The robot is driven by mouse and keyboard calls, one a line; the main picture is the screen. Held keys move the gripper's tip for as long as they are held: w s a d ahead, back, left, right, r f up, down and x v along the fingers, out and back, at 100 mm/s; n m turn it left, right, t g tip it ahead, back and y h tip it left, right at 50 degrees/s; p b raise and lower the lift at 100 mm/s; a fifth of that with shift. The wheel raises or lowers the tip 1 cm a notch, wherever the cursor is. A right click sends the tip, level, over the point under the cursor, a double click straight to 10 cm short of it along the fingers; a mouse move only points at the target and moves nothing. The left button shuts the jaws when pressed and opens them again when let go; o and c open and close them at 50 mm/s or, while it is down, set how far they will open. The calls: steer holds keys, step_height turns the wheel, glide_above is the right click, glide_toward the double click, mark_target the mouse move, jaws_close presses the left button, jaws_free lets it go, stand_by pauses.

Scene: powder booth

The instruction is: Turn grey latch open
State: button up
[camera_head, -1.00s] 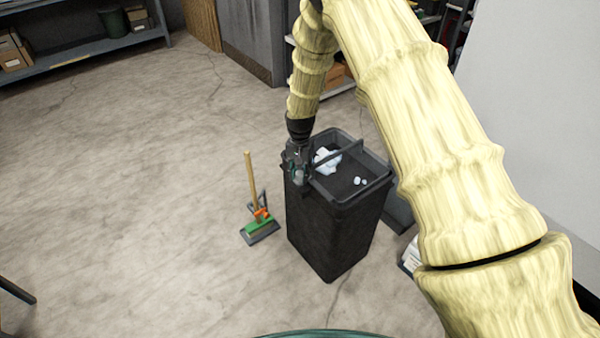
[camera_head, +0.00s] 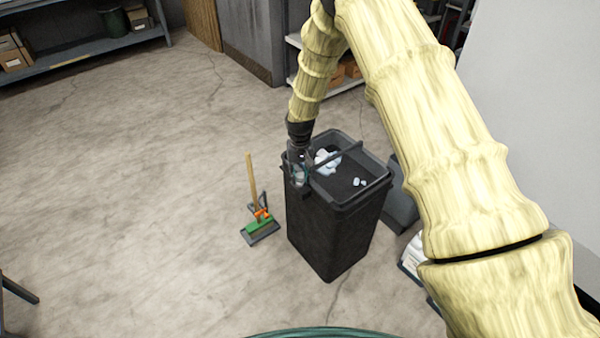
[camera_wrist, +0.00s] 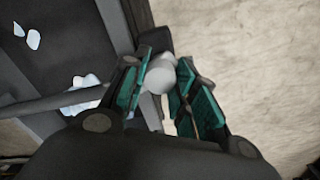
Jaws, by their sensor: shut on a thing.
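The grey latch (camera_wrist: 160,74) is a light grey rounded piece at the rim of a black bin (camera_head: 330,228). In the wrist view it sits between the two teal-padded fingers of my gripper (camera_wrist: 160,92), which is shut on it. In the head view my gripper (camera_head: 298,172) is at the bin's upper left corner, with the latch mostly hidden there. A dark bar (camera_wrist: 60,103) crosses the open top of the bin.
White scraps (camera_head: 326,161) lie inside the bin. A brush with a wooden handle (camera_head: 252,182) and green-orange head stands on the floor left of the bin. Blue-grey shelving (camera_head: 90,48) is at the back left. The floor (camera_head: 130,200) on the left is mostly clear.

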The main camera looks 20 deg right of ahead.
mark_target(300, 174)
steer(key=n+p, duration=0.1)
steer(key=n, duration=0.5)
steer(key=n+p, duration=0.1)
steer(key=n, duration=0.5)
steer(key=shift+n, duration=0.3)
stand_by(0.4)
steer(key=o, duration=1.1)
steer(key=shift+c, duration=0.2)
step_height(300, 174, up, 12)
